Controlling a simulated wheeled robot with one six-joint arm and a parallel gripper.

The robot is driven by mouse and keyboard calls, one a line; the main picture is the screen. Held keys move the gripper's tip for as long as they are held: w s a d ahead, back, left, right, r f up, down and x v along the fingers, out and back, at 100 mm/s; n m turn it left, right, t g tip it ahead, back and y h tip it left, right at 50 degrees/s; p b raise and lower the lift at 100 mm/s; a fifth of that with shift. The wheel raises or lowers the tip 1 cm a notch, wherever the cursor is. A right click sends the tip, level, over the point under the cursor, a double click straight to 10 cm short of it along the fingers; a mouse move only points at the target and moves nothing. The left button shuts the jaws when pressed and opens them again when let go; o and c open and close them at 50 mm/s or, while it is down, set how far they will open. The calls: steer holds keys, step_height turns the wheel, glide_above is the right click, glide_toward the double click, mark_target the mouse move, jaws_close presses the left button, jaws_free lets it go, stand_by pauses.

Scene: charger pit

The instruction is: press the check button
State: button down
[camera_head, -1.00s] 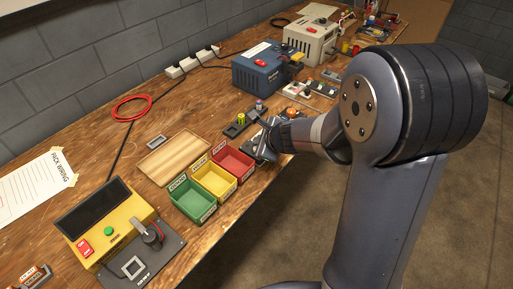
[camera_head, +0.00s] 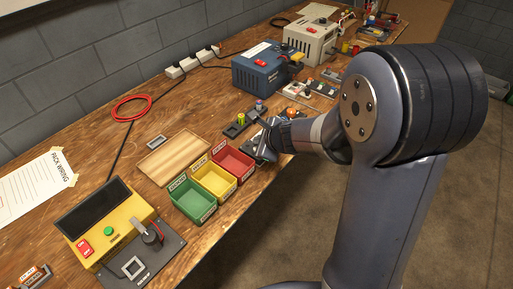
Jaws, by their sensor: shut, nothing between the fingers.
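A yellow tester box (camera_head: 125,222) with a dark, blank screen (camera_head: 93,207) stands at the lower left of the bench. A round green button (camera_head: 108,231) and a red switch (camera_head: 85,248) are on its front panel. I cannot read which control is labelled check. A dark plate (camera_head: 150,256) with a square frame and a lever clamp lies in front of the box. My gripper (camera_head: 262,150) is shut and empty, just right of the red bin and well away from the tester.
Green (camera_head: 194,201), yellow (camera_head: 214,181) and red bins (camera_head: 233,163) stand between my gripper and the tester. A wooden tray (camera_head: 174,158) lies behind them. Blue (camera_head: 266,69) and beige power units (camera_head: 311,40) stand farther back. The bench's front edge runs below the bins.

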steer(key=shift+f, duration=0.1)
steer(key=shift+f+b, duration=0.3)
steer(key=shift+b, duration=0.15)
steer(key=shift+f+b, duration=0.4)
steer(key=shift+b, duration=0.05)
stand_by(0.4)
stand_by(0.4)
steer(key=shift+r+p, duration=0.75)
steer(key=shift+r, duration=0.05)
step_height(320, 180, up, 5)
steer(key=p, duration=0.4)
steer(key=shift+p, duration=0.35)
